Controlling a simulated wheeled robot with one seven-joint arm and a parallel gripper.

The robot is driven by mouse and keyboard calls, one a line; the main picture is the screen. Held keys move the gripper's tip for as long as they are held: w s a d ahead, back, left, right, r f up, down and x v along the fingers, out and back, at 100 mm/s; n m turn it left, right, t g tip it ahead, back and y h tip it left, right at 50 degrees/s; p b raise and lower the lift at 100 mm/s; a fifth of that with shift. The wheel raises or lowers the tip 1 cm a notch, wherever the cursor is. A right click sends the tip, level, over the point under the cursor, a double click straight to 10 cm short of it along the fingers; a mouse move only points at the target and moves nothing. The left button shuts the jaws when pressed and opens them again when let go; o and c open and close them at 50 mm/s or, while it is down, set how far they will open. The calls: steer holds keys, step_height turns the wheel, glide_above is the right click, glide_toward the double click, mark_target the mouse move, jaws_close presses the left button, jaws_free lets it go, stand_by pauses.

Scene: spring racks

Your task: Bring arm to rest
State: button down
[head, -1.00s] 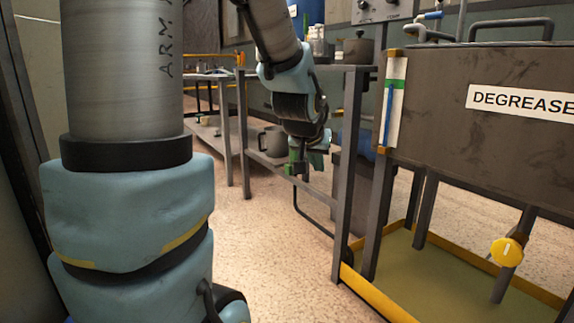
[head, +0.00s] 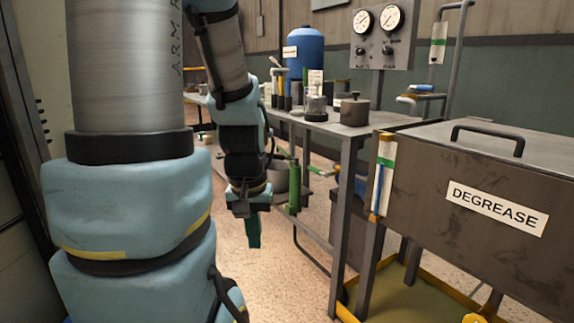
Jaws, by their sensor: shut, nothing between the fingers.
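My arm hangs down left of the middle of the head view, in front of the workbench. My gripper (head: 252,238) points down at the arm's end, over the open floor. Its teal fingers look closed together, and I see nothing held between them. It is apart from the bench and the tank. My own large arm link fills the left side of the view.
A green cylinder (head: 294,188) stands right of my gripper. The DEGREASE tank (head: 420,180) fills the right. Speckled floor (head: 240,285) lies clear below.

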step_height(320, 180, up, 19)
steer(key=p, duration=1.6)
steer(key=shift+f, duration=0.15)
stand_by(0.5)
